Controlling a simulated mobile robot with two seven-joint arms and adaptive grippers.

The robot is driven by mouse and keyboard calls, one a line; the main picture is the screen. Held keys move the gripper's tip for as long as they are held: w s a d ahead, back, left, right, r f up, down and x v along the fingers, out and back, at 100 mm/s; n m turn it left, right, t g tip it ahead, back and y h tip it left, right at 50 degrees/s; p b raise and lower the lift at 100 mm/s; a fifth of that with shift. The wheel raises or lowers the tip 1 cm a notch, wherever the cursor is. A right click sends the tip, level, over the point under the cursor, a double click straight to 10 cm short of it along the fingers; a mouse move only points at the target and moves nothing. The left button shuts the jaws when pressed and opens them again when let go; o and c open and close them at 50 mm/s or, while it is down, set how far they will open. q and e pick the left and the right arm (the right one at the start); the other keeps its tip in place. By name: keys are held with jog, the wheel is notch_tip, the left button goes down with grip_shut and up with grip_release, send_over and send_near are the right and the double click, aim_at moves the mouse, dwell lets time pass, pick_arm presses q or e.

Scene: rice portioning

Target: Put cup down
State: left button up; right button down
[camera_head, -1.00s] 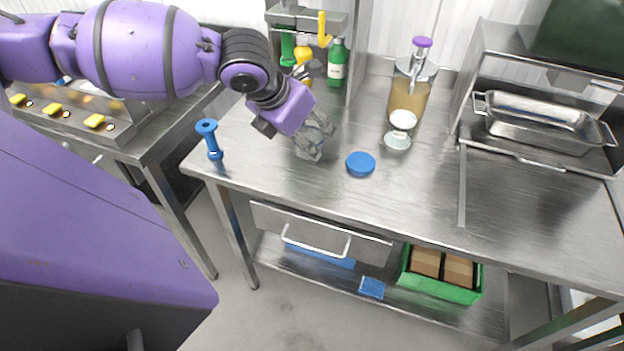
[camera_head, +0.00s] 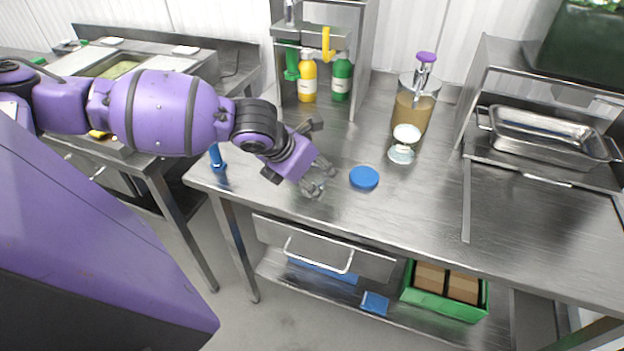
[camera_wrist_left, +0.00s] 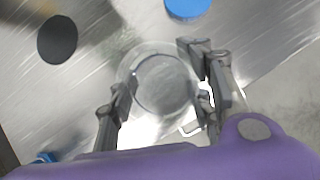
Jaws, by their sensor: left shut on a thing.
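My left gripper (camera_head: 318,177) is low over the steel table (camera_head: 420,205), left of a blue round disc (camera_head: 364,177). In the left wrist view, a clear round cup (camera_wrist_left: 163,84) sits between the fingers of my left gripper (camera_wrist_left: 164,86), which is shut on it. I look down on the cup's round outline and cannot tell whether its base touches the table. In the head view the cup is hard to make out among the fingers. The right gripper is not in view.
Yellow (camera_head: 308,82) and green (camera_head: 341,80) bottles stand under a shelf. A metal pan (camera_head: 545,133) is at right. The table right of the blue disc is clear.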

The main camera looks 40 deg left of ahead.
pick_arm(q)
jog(key=shift+f, duration=0.9)
jog(key=shift+f, duration=0.15)
jog(key=o, duration=1.3)
